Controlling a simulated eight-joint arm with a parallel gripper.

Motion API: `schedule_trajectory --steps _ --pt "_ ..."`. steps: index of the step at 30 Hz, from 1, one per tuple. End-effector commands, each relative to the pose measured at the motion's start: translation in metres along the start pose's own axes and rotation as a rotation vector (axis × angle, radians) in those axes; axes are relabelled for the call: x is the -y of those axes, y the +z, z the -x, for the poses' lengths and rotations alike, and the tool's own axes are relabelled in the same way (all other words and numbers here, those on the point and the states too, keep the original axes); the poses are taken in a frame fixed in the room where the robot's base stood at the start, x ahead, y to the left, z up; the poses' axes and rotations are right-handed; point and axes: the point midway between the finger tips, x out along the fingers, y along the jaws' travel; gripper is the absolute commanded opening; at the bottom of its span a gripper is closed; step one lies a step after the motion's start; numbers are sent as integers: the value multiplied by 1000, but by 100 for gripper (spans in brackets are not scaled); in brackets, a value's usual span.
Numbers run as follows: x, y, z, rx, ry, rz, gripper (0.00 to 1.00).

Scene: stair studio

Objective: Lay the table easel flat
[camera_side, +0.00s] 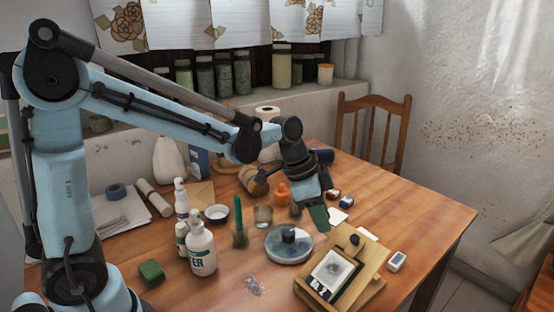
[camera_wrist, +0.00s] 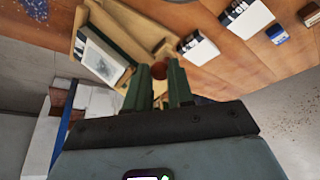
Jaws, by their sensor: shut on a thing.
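The table easel (camera_side: 367,272) is a light wooden frame at the front right of the table in the side view, its panel tilted. It holds a small picture (camera_side: 332,270) on a dark backing; a dark knob shows near its upper edge. In the wrist view the easel (camera_wrist: 148,32) is at the upper left with the picture (camera_wrist: 102,57). My gripper (camera_side: 318,217) is at the easel's upper side, its green fingers pointing down. In the wrist view my gripper (camera_wrist: 160,82) closes around a small reddish-brown round part beside the easel's edge; the contact is partly hidden.
A round palette dish (camera_side: 289,244) with a dark block stands left of the easel. A small white box (camera_side: 397,261) lies to the right. The right table edge is clear.

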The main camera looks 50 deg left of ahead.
Motion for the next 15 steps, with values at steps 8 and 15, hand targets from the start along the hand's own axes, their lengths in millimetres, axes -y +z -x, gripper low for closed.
schedule_trajectory --steps 8,15 --pt "5 -2 -6 39 35 16 0" --pt "12 -6 -17 111 101 43 0"
